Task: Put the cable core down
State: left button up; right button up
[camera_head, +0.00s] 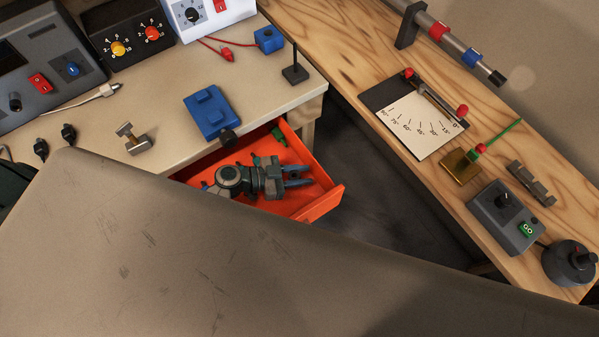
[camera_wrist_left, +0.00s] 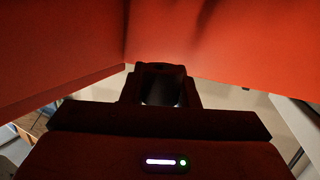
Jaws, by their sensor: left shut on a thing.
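My left gripper (camera_head: 304,177) shows in the head view over the open orange drawer (camera_head: 325,204), its two blue-grey fingers pointing right. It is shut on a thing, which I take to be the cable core. The core cannot be made out clearly in the head view. In the left wrist view, a dark block with a smooth grey face (camera_wrist_left: 162,88) shows at the jaws, and orange drawer walls (camera_wrist_left: 60,50) are close around. Whether the held thing touches the drawer cannot be told. My right gripper is not in view.
A green item (camera_head: 278,135) is at the drawer's back. A blue device (camera_head: 212,113) and a metal fitting (camera_head: 133,139) are on the pale bench above. A wooden bench (camera_head: 345,50) with a dial card (camera_head: 425,125) stands right. A large scratched brown surface (camera_head: 150,250) hides the foreground.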

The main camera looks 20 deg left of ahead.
pick_arm(q)
jog(key=shift+s+f, duration=0.15)
jog(key=shift+f, duration=0.35)
jog(key=shift+f+b, duration=0.5)
jog(key=shift+b, duration=0.25)
jog(key=shift+s+f+b, duration=0.15)
jog(key=shift+b, duration=0.15)
jog(key=o, duration=0.9)
jog(key=shift+o, duration=0.3)
jog(key=shift+f, duration=0.1)
jog(key=shift+s, duration=0.1)
